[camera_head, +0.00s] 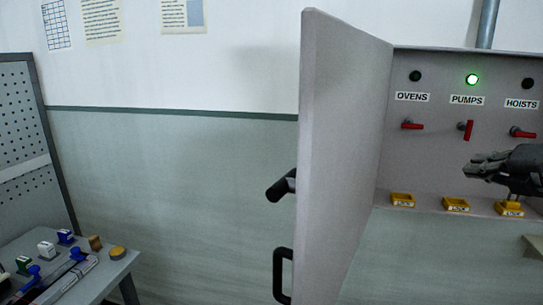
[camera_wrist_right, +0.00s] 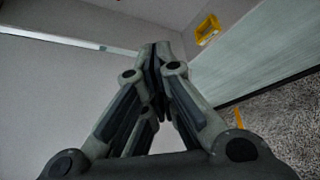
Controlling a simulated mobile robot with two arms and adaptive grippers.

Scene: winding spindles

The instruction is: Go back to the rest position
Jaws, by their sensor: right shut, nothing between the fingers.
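My right gripper (camera_head: 472,168) is at the right of the head view, in front of the open switch cabinet (camera_head: 343,150). Its fingers point left, below the HOISTS switch (camera_head: 522,132) and above the yellow lock holders. In the right wrist view my right gripper (camera_wrist_right: 160,50) has its fingers together with nothing between them. The red PUMPS handle (camera_head: 468,130) stands upright under a lit green lamp (camera_head: 472,79). The red OVENS handle (camera_head: 412,125) and the HOISTS handle lie about level, under dark lamps. My left gripper is not in view.
The cabinet door stands open towards me, with a black handle (camera_head: 281,275) and a dark knob (camera_head: 280,186). Yellow lock holders (camera_head: 402,200) line the cabinet's lower ledge. A table (camera_head: 112,270) with stamps and small items stands at lower left. Bare wall lies between.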

